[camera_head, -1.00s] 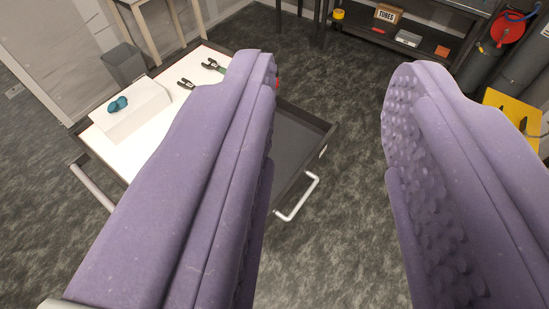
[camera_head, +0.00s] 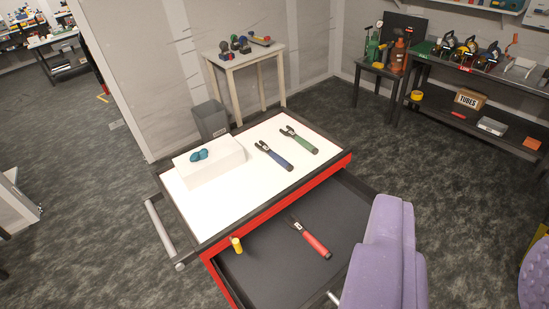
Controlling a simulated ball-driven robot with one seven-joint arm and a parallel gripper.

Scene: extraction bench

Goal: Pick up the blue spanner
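The blue spanner (camera_head: 273,156) has a dark open jaw and a blue handle. It lies flat on the white top of a red-edged tool cart, left of a green-handled spanner (camera_head: 299,140). A red-handled spanner (camera_head: 315,244) lies in the cart's open dark drawer. My gripper (camera_head: 465,235) is open and empty at the lower right. Its two purple padded fingers stand wide apart, the right one mostly cut off by the frame edge. The gripper is to the right of the blue spanner, apart from it.
A white box (camera_head: 205,170) with a teal object (camera_head: 199,155) on it stands left of the spanner. A yellow cylinder (camera_head: 236,244) is at the drawer's left end. A grey bin (camera_head: 211,120) and small table (camera_head: 243,58) stand behind the cart (camera_head: 190,225). Open floor lies left and right.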

